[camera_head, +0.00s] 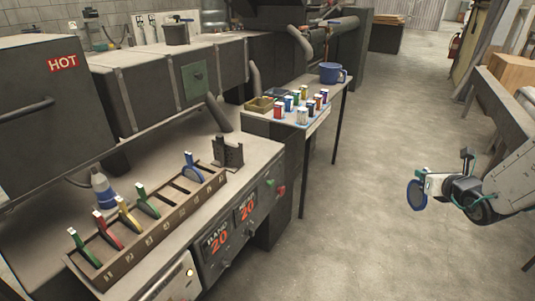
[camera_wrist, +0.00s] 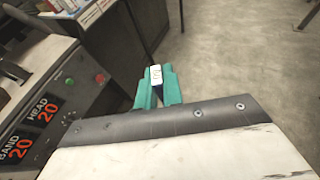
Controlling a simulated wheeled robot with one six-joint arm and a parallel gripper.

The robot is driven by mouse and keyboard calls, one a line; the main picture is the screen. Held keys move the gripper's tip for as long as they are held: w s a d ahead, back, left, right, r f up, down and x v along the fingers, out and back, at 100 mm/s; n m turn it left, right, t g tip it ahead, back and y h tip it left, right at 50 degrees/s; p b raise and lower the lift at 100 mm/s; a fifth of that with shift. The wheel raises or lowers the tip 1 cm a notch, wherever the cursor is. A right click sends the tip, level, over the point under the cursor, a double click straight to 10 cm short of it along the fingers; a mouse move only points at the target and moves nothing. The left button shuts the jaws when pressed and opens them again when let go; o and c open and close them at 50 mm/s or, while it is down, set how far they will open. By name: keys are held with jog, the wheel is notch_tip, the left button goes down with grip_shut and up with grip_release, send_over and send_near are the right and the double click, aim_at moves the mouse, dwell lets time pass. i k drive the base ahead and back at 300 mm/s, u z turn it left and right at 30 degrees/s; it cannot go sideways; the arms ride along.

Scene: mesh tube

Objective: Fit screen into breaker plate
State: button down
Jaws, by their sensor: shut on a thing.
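A round dark screen with a blue rim (camera_head: 416,195) hangs in the air at the right of the head view. My gripper (camera_head: 430,181) is shut on its tab, well away from the bench. In the wrist view, the teal fingers of my gripper (camera_wrist: 157,88) close around a white tag (camera_wrist: 155,75) with small dark marks; the disc itself is mostly hidden there. A dark upright notched block (camera_head: 228,152) stands on the bench right of the rack. I cannot tell whether it holds the breaker plate, and no breaker plate is clear elsewhere.
A slotted rack (camera_head: 150,225) holds several colour-handled pieces, with empty slots before the blue one (camera_head: 193,166). A bottle (camera_head: 102,188) stands behind it. The floor between bench and arm is clear.

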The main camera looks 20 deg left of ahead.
aim_at(229, 162)
jog(key=u, duration=0.3)
jog(key=i, duration=0.45)
jog(key=u, duration=0.4)
